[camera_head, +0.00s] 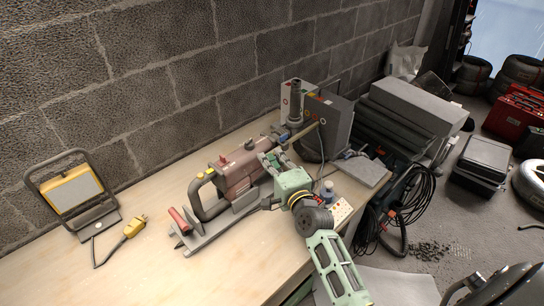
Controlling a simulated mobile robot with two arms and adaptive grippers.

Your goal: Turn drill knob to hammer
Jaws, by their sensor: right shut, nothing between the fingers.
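A reddish-brown drill (232,172) lies on the wooden workbench (140,270), with a dark loop handle (203,200) at its left end. Small red parts show on its top; I cannot tell which part is the mode knob or where it is set. My right arm comes up from the bottom right, and its green gripper (267,160) is at the right end of the drill body, shut and empty. It covers part of the drill's front. I cannot tell whether the fingers touch the drill. My left gripper is out of view.
A work lamp (72,190) with a yellow plug (135,226) stands at the left. A grey metal tool with a red grip (180,220) lies in front of the drill. A grey box (335,118) stands behind my gripper. The bench's front left is clear.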

